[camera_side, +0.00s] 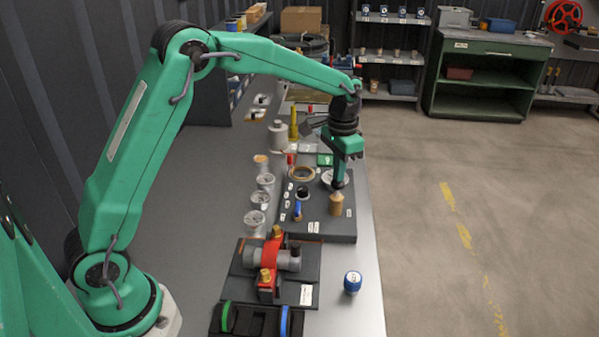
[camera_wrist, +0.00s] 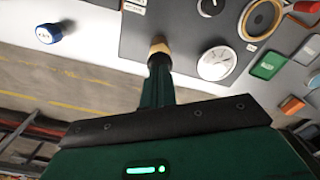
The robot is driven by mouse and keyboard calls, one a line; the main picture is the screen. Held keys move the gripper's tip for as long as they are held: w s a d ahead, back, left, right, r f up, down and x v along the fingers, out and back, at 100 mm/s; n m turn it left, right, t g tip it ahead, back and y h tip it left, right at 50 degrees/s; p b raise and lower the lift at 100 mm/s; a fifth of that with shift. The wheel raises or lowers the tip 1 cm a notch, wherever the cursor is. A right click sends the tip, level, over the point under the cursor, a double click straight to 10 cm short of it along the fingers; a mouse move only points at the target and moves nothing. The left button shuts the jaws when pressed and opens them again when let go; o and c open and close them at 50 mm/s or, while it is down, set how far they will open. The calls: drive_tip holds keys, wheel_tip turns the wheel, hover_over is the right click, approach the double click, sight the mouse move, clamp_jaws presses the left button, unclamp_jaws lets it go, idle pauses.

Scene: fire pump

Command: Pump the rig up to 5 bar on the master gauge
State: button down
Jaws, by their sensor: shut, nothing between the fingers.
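My gripper (camera_side: 338,185) is shut, pointing down, its tip at the top of a tan, wood-coloured knob (camera_side: 336,205) on a dark panel (camera_side: 325,229). In the wrist view my gripper's fingers (camera_wrist: 159,62) meet the knob (camera_wrist: 158,47), partly covering it; I cannot tell whether they touch. On the panel are a large brass-rimmed dial (camera_wrist: 243,22) and a smaller white dial (camera_wrist: 216,63). They also show in the side view as a brass ring (camera_side: 301,174) and a white disc (camera_side: 327,178). I cannot read a needle, or tell which is the master gauge.
A blue-topped cap (camera_side: 352,282) stands by the bench's right edge. A grey and red pump-like fitting (camera_side: 272,258) sits on a dark plate. Several loose round gauges (camera_side: 256,220) lie left of the panel. A green block (camera_wrist: 268,66) lies beyond it. Bench is clear at left.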

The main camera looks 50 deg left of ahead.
drive_tip(key=shift+f, duration=0.25)
drive_tip(key=shift+f, duration=1.25)
drive_tip(key=shift+r, duration=1.6)
wheel_tip(320, 180, up, 7)
idle(0.4)
